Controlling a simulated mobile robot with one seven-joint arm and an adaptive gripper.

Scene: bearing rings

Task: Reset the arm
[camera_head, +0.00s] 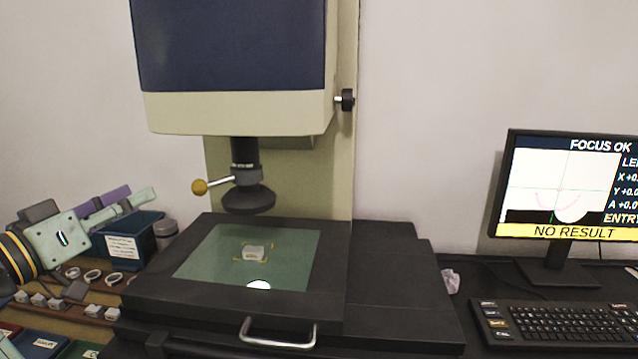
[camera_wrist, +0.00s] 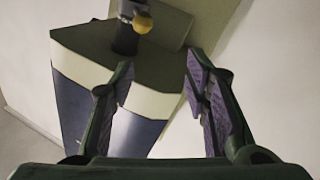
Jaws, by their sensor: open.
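My gripper (camera_head: 138,198) is at the far left of the head view, beside the measuring machine, with its fingers pointing right and away. In the wrist view my gripper (camera_wrist: 158,65) shows its two purple-padded fingers spread apart, with nothing held between them. Beyond the fingers, the machine's cream and dark blue head (camera_wrist: 125,80) and a yellow knob (camera_wrist: 142,24) show at an odd angle. Part of my arm with yellow and black bands shows at the left edge of the head view.
A dark blue bin (camera_head: 112,243), several rings and pale blocks lie at left. A monitor (camera_head: 565,190) reads "NO RESULT" above a keyboard (camera_head: 560,322).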

